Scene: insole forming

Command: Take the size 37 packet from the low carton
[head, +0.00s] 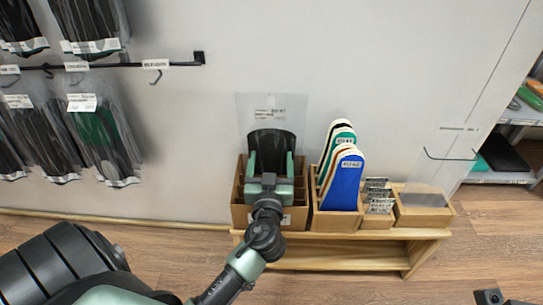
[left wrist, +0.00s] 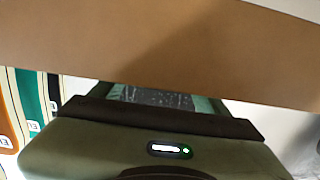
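The low carton (head: 238,214) is a brown box at the left end of a low wooden bench. A clear packet (head: 246,108) with a white header label and dark insoles stands upright at it. The label is too small to read for a size. My left gripper (head: 270,160) is over the carton, its green fingers apart in front of the dark insoles; I see no grip on the packet. In the left wrist view a brown cardboard-like surface (left wrist: 150,40) crosses the top, and a dark, speckled, shiny thing shows between the fingers (left wrist: 155,97). Their tips are hidden there.
A wooden box of coloured insoles (head: 347,185) stands right of the carton. Further right are a small box of metal pieces (head: 377,205) and a box with a clear sheet (head: 425,212). Hanging packets (head: 100,140) line the left wall. A dark piece of my right arm shows at bottom right.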

